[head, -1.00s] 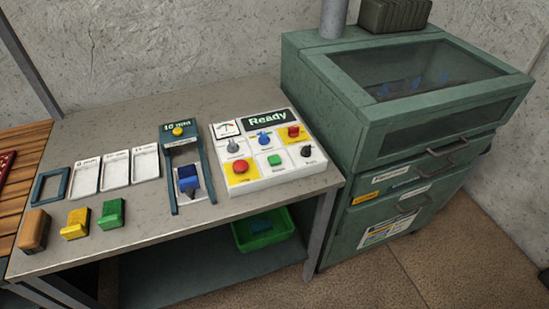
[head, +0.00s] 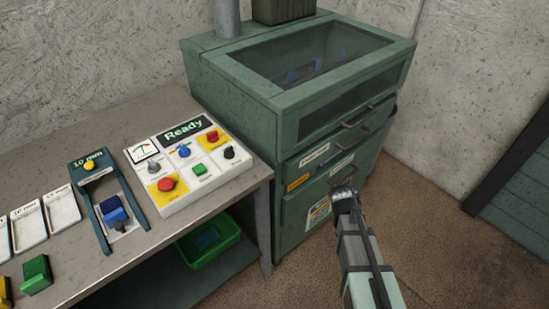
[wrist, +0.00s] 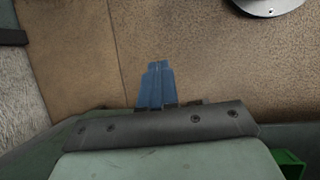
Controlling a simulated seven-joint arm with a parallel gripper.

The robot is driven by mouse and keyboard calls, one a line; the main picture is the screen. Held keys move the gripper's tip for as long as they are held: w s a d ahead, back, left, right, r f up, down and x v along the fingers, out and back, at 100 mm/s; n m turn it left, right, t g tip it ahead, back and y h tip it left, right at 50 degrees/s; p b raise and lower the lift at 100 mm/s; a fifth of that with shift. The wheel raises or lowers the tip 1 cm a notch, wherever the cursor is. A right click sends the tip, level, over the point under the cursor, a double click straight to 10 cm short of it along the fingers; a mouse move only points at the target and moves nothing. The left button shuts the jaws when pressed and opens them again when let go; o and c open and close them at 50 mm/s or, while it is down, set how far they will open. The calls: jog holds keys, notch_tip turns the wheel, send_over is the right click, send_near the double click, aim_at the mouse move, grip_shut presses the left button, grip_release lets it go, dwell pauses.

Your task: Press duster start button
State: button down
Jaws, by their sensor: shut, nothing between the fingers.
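The control panel (head: 201,191) is a white slanted box on the bench, left of centre in the head view. Its display (head: 184,132) reads "Ready". I cannot read which button is the duster start. My gripper (wrist: 156,72) shows in the wrist view with its blue-grey fingers together and empty, over brown floor. In the head view my arm is at the right, in front of the green cabinet, apart from the panel.
The green cabinet (head: 237,77) with a glazed top stands right of the bench (head: 140,103). A 10 mm frame (head: 89,154) holding a blue block (head: 114,211) is left of the panel. A green bin (head: 205,262) sits under the bench. Floor at right is clear.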

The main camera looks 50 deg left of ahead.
jog(key=s+a+r+n+t, duration=0.2)
jog(key=s+a+r+n, duration=0.1)
jog(key=a+r, duration=0.6)
notch_tip(320, 180, up, 30)
jog(key=n+t+y, duration=0.6)
jog(key=n, duration=0.1)
send_over(196, 170)
jog(key=shift+f, duration=0.1)
jog(key=shift+f, duration=4.35)
jog(key=shift+f, duration=0.95)
jog(key=shift+r, duration=0.95)
